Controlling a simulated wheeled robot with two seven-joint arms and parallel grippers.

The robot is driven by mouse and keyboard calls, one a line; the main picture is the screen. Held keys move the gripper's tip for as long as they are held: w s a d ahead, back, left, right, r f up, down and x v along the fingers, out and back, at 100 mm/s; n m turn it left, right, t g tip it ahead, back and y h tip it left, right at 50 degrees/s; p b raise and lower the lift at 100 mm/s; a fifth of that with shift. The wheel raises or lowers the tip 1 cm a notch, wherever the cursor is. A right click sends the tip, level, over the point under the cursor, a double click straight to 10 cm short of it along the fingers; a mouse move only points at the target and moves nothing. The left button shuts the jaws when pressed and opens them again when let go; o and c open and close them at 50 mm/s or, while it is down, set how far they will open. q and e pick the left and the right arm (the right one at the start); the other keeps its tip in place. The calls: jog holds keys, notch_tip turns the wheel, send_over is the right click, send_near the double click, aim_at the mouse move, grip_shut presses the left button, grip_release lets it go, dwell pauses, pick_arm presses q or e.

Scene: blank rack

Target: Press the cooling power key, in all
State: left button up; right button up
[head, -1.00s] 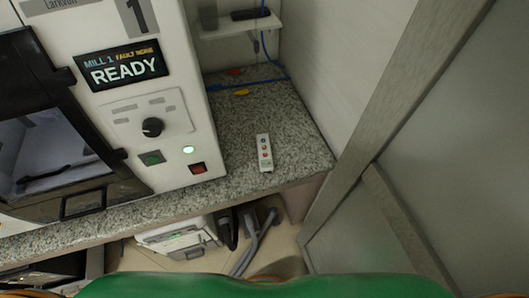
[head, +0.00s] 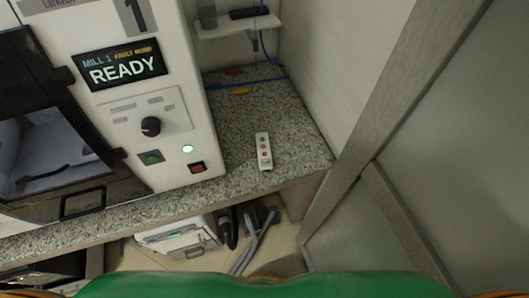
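A slim white remote (head: 264,151) with several small coloured buttons lies on the granite counter, to the right of the mill. Its button labels are too small to read. The white mill (head: 168,100) has a lit display (head: 121,68) reading "MILL 1" and "READY". Below it are a black knob (head: 151,126), a green square key (head: 151,158), a lit pale green round lamp (head: 188,149) and a red rocker switch (head: 197,167). I cannot tell which control is the cooling power key. Neither of my grippers is in view.
The granite counter (head: 230,118) has free room around the remote. A blue cable (head: 262,81) and small red and yellow items lie at its back. A white shelf (head: 238,27) hangs above. A wall and a grey panel (head: 470,130) close the right. A white device (head: 178,238) and hoses stand below.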

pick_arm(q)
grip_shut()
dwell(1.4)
